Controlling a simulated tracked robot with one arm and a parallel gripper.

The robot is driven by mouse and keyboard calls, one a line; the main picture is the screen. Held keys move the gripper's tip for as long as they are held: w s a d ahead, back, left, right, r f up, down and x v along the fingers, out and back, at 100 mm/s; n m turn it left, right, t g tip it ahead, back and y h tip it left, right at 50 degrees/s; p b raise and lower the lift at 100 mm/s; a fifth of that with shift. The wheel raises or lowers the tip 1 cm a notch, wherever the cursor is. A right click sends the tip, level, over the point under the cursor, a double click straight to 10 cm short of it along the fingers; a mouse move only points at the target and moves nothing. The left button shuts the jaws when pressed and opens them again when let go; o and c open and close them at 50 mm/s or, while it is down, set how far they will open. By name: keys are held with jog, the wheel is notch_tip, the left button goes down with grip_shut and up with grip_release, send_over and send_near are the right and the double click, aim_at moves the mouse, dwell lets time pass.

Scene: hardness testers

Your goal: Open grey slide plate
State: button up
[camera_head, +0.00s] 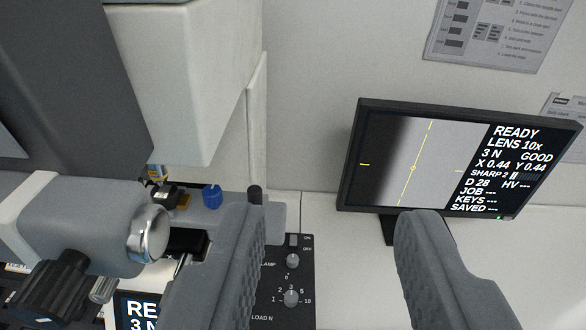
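A flat grey plate (274,213) juts out to the right from under the tester's head, at left of centre; I take it to be the grey slide plate. A short dark upright peg (255,194) stands on or just by it, and a blue knob (212,196) is to its left. My gripper (333,218) is open and empty, its two grey fingers wide apart. The left finger overlaps the plate's near side in the picture and hides part of it. I cannot tell whether they touch. The right finger is in front of the monitor's base.
The tester's pale head (190,80) and a grey barrel with a chrome ring (148,234) crowd the left. A black control panel (291,280) lies between the fingers. A monitor (425,165) reading READY stands at right. White bench is clear around its foot.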

jog(key=w+a+f+n+y, duration=0.1)
jog(key=w+f+y, duration=0.1)
jog(key=w+f, duration=0.35)
jog(key=w+a+f+n+t+y, duration=0.1)
jog(key=w+f+y, duration=0.1)
jog(key=f, duration=0.6)
jog(key=w+f+n+y, duration=0.1)
jog(key=w+f, duration=0.3)
jog(key=f, duration=0.3)
jog(key=x, duration=0.4)
jog(key=p+x, duration=0.1)
jog(key=x, duration=0.8)
jog(key=shift+w+a, duration=0.1)
jog(key=shift+a, duration=0.3)
